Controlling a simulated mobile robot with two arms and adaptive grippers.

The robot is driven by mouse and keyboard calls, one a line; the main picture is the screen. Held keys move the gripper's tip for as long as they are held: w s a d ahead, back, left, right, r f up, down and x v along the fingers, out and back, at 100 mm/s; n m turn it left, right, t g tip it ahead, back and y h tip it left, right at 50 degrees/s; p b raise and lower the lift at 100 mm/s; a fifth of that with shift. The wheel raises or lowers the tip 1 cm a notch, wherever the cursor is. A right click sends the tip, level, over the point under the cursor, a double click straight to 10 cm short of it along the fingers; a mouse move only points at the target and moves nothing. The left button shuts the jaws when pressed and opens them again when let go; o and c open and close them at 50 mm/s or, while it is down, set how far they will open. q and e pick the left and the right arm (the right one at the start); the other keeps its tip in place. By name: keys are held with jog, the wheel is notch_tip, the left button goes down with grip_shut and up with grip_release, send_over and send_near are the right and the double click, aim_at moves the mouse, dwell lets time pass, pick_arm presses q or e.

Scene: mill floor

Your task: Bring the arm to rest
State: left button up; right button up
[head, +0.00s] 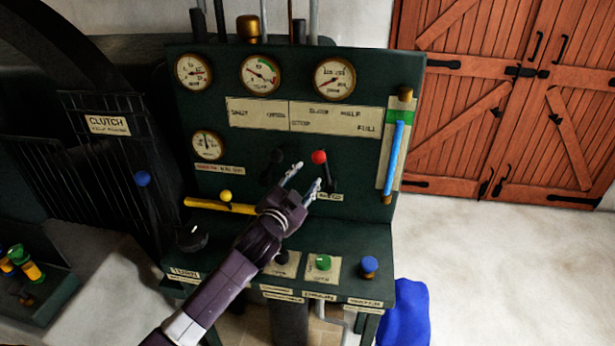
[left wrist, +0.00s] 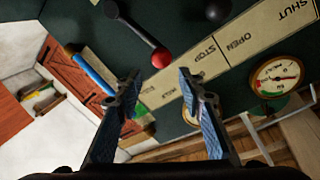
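My left gripper (head: 308,174) is in front of the dark green control panel (head: 300,225), its arm coming up from the lower left. Its two fingers are apart with nothing between them. The red-knobbed lever (head: 320,157) is just beyond the fingertips. In the left wrist view the open left gripper (left wrist: 159,78) shows both fingers spread, with the red knob (left wrist: 161,57) ahead of the gap. The knob looks free of the fingers; the exact distance is hard to tell. A black-knobbed lever (head: 277,157) is left of the fingers. My right gripper is in neither view.
A yellow lever (head: 226,197) lies left of my wrist. A green button (head: 323,262) and a blue knob (head: 369,264) sit on the lower ledge. Several gauges line the top. A blue shape (head: 403,315) stands at lower right. The floor by the red doors (head: 505,90) is clear.

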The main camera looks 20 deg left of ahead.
pick_arm(q)
jog(key=s+d+f+n+g, duration=0.2)
jog(key=s+d+f+g, duration=0.15)
jog(key=s+f, duration=0.55)
jog(key=s+d+f+n+g, duration=0.15)
jog(key=s+f+g, duration=0.25)
jog(key=s+f, duration=0.5)
jog(key=s+d+f+g+h, duration=0.1)
jog(key=s+d+f+g, duration=0.15)
jog(key=s, duration=0.95)
jog(key=s+d+f+g, duration=0.2)
jog(key=s+g, duration=0.2)
jog(key=s, duration=0.8)
notch_tip(320, 180, down, 30)
jog(key=s+b, duration=0.2)
jog(key=b, duration=0.1)
jog(key=s+a+f+g+b, duration=0.2)
jog(key=s+a+f, duration=0.1)
jog(key=s+f, duration=1.3)
jog(key=shift+f, duration=0.7)
